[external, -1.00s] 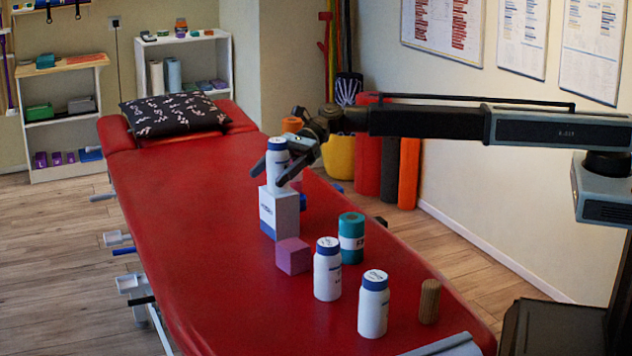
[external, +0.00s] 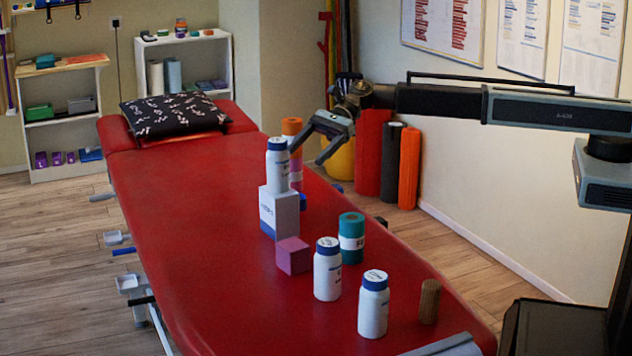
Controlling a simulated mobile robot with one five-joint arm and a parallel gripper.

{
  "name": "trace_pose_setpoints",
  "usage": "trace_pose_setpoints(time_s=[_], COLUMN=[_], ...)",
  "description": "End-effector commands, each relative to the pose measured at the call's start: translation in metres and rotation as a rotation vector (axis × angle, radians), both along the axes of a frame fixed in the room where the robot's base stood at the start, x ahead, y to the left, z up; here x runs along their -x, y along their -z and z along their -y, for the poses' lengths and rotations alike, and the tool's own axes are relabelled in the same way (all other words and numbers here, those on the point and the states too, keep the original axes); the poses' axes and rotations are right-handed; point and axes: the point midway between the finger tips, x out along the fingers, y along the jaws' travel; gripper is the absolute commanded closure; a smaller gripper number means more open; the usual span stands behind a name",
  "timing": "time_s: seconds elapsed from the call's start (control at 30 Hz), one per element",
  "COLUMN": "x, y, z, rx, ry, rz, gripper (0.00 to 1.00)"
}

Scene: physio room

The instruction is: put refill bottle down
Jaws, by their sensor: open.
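A white bottle with a blue-edged cap (external: 277,166) stands upright on top of a white box with a blue lower band (external: 279,213) on the red treatment table (external: 200,230). Two similar white bottles stand on the table nearer the camera, one (external: 327,270) beside the pink block and one (external: 373,305) further right. The pictures do not show which one is the refill bottle. My gripper (external: 305,150) is open and empty, to the upper right of the bottle on the box, with its fingers apart from it.
A pink block (external: 293,256), a teal roll (external: 351,238) and a brown cylinder (external: 429,301) stand on the table. An orange roll (external: 291,129) stands behind the bottle on the box. A patterned pillow (external: 173,116) lies at the far end. The table's left side is clear.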

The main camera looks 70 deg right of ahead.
Motion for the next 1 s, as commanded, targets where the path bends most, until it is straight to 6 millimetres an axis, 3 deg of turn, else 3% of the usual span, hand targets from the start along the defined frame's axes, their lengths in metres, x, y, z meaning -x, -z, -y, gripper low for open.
trace_pose_setpoints(time_s=[0.07, 0.23, 0.3, 0.43, 0.5, 0.6, 1.0], x=[0.042, 0.156, 0.199, 0.258, 0.276, 0.285, 0.283], y=[0.026, 0.098, 0.116, 0.129, 0.131, 0.131, 0.131], z=[0.033, 0.146, 0.194, 0.263, 0.284, 0.297, 0.297], rx=[0.195, 0.755, 0.915, 1.057, 1.081, 1.089, 1.089], ry=[-0.128, -0.698, -0.966, -1.375, -1.511, -1.598, -1.605], rz=[0.145, 0.495, 0.571, 0.619, 0.622, 0.622, 0.625], gripper=[0.27, 0.27, 0.27, 0.27, 0.27, 0.27, 0.27])
